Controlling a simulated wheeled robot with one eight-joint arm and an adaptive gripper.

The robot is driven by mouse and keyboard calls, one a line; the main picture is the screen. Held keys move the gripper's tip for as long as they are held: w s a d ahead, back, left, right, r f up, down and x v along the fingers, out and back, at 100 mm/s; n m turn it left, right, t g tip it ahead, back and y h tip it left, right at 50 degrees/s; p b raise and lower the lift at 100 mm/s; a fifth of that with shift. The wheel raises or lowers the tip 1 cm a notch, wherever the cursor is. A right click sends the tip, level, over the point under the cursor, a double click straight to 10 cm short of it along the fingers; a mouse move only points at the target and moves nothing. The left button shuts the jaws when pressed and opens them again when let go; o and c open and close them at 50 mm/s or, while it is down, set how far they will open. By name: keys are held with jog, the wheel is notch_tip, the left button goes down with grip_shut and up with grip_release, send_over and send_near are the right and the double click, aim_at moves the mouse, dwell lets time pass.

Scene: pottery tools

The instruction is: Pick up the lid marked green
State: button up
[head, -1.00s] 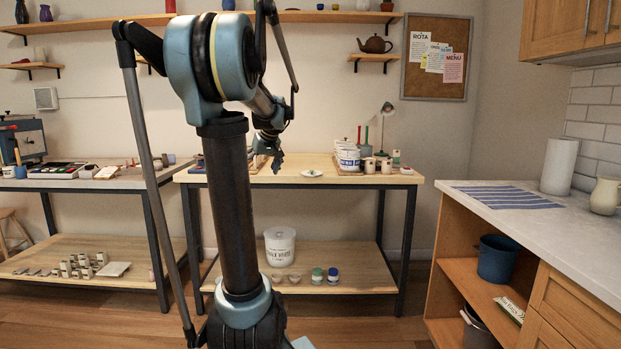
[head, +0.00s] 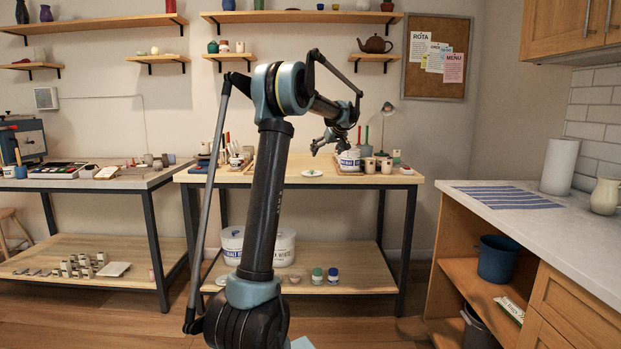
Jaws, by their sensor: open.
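A small white disc (head: 312,173) with a faint green mark lies flat on the top of the middle wooden table (head: 290,179); it looks like the lid marked green, though it is too small to be sure. My gripper (head: 327,151) is open and empty. In the picture it appears above and slightly right of the disc, apart from it, overlapping the upper part of the white tubs. How far it is from them in depth I cannot tell.
White tubs with blue labels (head: 349,163) and beige cups (head: 369,165) stand right of the disc. Pots and brushes (head: 235,161) stand to the left, partly hidden by my arm. Small jars (head: 317,275) and large buckets (head: 284,247) are on the lower shelf.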

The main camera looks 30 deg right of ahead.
aim_at(314, 174)
jog(key=x, duration=1.6)
jog(key=shift+w+a+f, duration=0.1)
jog(key=shift+w+a, duration=0.05)
jog(key=shift+a, duration=0.05)
jog(key=c, duration=1)
